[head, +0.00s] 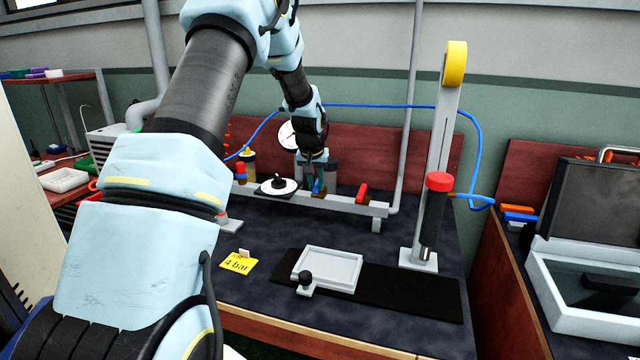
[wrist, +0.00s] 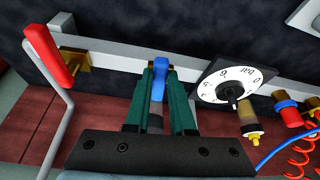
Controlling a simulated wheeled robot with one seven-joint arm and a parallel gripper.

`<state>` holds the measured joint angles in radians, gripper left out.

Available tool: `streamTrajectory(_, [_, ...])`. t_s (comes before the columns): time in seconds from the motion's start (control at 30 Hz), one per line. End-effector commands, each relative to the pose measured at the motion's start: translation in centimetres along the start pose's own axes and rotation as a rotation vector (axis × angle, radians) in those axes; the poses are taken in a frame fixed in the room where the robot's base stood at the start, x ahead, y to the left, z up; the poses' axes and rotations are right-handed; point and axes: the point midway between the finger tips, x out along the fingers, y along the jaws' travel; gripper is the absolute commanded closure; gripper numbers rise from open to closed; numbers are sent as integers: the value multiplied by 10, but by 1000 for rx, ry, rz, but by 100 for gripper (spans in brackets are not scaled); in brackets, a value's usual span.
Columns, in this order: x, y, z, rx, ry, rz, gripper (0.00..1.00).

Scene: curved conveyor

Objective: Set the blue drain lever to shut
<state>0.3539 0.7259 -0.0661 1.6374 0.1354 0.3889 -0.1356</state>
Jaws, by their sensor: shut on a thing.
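The blue drain lever (wrist: 158,84) stands between the two green fingers of my gripper (wrist: 163,76) in the wrist view. My gripper is shut on it. The lever sits at the grey rail (wrist: 108,55) and points from the rail back toward my palm. In the head view my gripper (head: 318,180) reaches down to the rail (head: 345,203) at the back of the bench, and the fingers mostly hide the lever. The lever's pivot and any markings beside it cannot be made out.
Close beside my gripper are a round white dial with a black knob (head: 278,184) and a red lever (head: 362,192); the red lever also shows in the wrist view (wrist: 48,52). A yellow "4 bar" card (head: 238,264), a white tray (head: 330,268) and a tall post (head: 437,150) stand farther forward.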

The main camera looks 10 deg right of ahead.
Motion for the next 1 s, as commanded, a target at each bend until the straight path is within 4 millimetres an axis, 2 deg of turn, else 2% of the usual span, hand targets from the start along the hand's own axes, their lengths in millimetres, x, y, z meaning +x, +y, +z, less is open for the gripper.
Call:
streamTrajectory(0.3, [0, -7, -1, 109, 0, 46, 100])
streamTrajectory(0.83, [0, -8, -1, 132, 0, 53, 100])
streamTrajectory(0.87, [0, -8, -1, 132, 0, 53, 76])
streamTrajectory(1.0, [0, -8, -1, 132, 0, 53, 60])
